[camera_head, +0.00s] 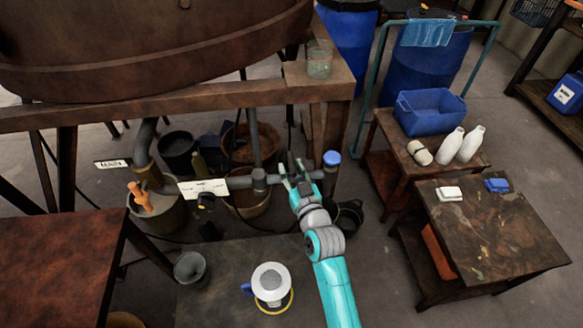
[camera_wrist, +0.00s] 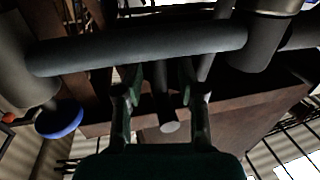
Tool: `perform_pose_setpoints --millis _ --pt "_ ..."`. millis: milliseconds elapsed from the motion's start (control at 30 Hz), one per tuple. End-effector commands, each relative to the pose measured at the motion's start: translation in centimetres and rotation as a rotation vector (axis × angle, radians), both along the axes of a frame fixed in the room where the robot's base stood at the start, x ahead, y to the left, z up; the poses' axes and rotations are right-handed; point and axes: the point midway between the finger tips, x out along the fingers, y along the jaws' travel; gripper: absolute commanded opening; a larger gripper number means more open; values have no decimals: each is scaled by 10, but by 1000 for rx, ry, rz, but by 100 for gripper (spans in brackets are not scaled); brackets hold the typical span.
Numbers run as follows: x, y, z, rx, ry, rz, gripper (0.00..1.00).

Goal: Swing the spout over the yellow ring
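The spout (camera_head: 313,174) is a grey horizontal pipe with a blue collar (camera_head: 331,158) at its right end. In the wrist view the spout (camera_wrist: 140,48) crosses the upper part, with the blue collar (camera_wrist: 60,121) at lower left. A short rod with a round end (camera_wrist: 169,127) shows between my fingers. My gripper (camera_head: 294,172) is at the spout; its fingers (camera_wrist: 160,85) are apart, and I see no finger closed on the pipe or rod. The yellow ring (camera_head: 290,301) lies on the low dark table, around the base of a white vessel (camera_head: 270,281).
A big brown vat (camera_head: 150,45) stands on a rusty frame (camera_head: 200,110) behind the spout. A grey cup (camera_head: 190,268) is left of the white vessel. Buckets (camera_head: 178,152) stand beneath the frame. Side tables (camera_head: 510,235) with bottles and a blue bin (camera_head: 430,111) are at right.

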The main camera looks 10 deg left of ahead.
Motion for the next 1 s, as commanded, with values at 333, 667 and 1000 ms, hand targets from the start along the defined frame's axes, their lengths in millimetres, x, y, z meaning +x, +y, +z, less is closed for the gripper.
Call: perform_pose_setpoints --millis 333,667,1000 --pt "5 3 0 0 -1 0 39" --pt "5 3 1 0 -1 0 0" --pt "5 3 1 1 -2 -8 0"
